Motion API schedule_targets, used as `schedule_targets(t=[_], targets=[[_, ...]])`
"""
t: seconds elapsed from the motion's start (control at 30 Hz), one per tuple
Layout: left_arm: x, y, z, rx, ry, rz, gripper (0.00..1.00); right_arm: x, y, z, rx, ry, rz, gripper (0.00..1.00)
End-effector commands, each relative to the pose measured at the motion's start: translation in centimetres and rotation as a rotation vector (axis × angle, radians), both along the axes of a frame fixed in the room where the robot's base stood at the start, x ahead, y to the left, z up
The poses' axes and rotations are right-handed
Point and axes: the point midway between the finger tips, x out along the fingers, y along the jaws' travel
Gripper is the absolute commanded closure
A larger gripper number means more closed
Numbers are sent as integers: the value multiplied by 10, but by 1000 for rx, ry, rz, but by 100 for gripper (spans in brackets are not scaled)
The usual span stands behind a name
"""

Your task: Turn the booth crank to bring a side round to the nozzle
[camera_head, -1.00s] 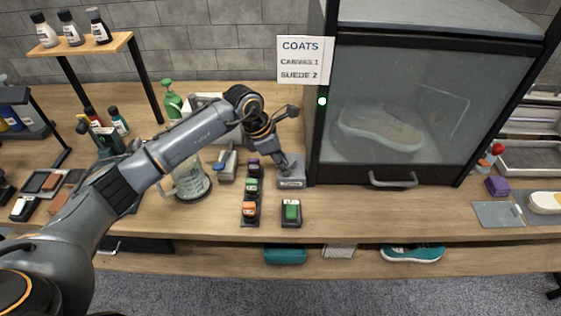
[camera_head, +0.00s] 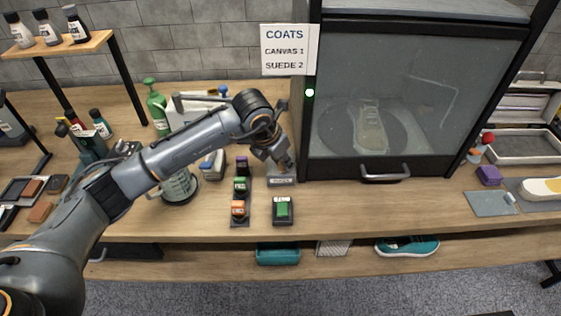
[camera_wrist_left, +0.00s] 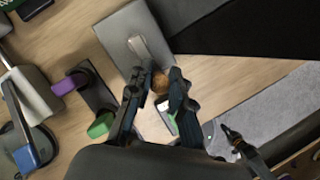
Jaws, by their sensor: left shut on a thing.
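The spray booth (camera_head: 440,165) stands at the back right with its glass door closed. Behind the hazy glass a pale sneaker (camera_head: 371,128) sits on a round turntable (camera_head: 335,130), one end facing the door. The crank's grey box (camera_head: 281,178) stands just left of the booth. My left gripper (camera_head: 285,160) is over this box. In the left wrist view the metal crank arm (camera_wrist_left: 141,48) ends in a brown knob (camera_wrist_left: 160,83), and my left gripper (camera_wrist_left: 158,78) is shut on that knob. The nozzle cannot be made out.
A COATS sign (camera_head: 289,50) reads canvas 1, suede 2. A teal sneaker (camera_head: 407,246) lies on the lower shelf.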

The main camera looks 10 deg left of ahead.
Motion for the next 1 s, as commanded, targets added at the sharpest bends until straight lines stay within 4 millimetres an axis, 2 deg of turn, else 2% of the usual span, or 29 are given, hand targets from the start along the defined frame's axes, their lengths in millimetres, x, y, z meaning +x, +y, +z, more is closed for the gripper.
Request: schedule_targets(t=[0.4, 0.43, 0.5, 0.53, 0.83, 1.0], targets=[[0, -1, 0, -2, 1, 5, 100, 0, 0, 0, 0, 0, 0, 100], [0, -1, 0, -2, 1, 5, 74, 0, 0, 0, 0, 0, 0, 100], [0, -1, 0, -2, 1, 5, 60, 0, 1, 0, 1, -1, 0, 100], [0, -1, 0, -1, 0, 5, 57, 0, 1, 0, 1, -1, 0, 100], [0, 0, 2, 0, 0, 5, 57, 1, 1, 0, 1, -2, -1, 100], [-6, 3, 20, -1, -3, 4, 57, 1, 1, 0, 1, -2, -1, 100]])
